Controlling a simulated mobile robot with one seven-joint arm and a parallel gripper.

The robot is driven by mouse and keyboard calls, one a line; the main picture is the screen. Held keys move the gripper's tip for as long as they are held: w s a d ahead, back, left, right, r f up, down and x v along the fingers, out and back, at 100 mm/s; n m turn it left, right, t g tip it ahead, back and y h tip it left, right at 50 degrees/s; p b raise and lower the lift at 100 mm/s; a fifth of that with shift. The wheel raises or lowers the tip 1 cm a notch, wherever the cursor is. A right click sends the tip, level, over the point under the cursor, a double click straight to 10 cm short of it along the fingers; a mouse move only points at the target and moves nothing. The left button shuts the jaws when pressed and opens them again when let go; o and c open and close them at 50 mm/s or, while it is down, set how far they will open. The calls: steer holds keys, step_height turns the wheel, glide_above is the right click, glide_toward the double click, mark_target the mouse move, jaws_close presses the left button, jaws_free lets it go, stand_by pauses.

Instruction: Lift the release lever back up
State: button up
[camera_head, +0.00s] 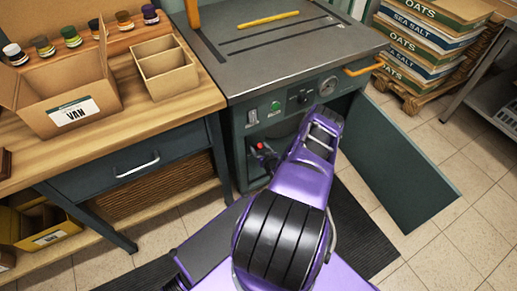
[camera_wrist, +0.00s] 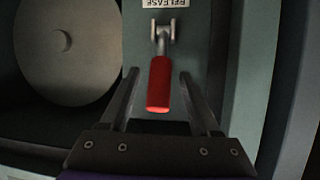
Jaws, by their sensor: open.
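The release lever has a red cylindrical grip (camera_wrist: 159,85) on a short metal stem with a forked mount, in the wrist view. Its grip points away from an upside-down RELEASE label (camera_wrist: 165,3). My gripper (camera_wrist: 159,76) is open, with one dark finger on each side of the red grip and gaps visible between. The grip appears between the fingers, but its depth relative to the tips is hard to tell. A small red part (camera_head: 261,146) shows inside the green machine (camera_head: 245,165), left of my arm.
A large round disc (camera_wrist: 65,45) is left of the lever in the wrist view. The machine's door (camera_head: 400,165) hangs open at right. A wooden workbench (camera_head: 190,105) with boxes and jars stands at left. Stacked sacks (camera_head: 425,45) stand at back right. Tiled floor is free at lower right.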

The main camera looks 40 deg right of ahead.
steer(key=shift+w+d+f, duration=0.15)
steer(key=shift+w, duration=0.15)
jaws_close()
stand_by(1.3)
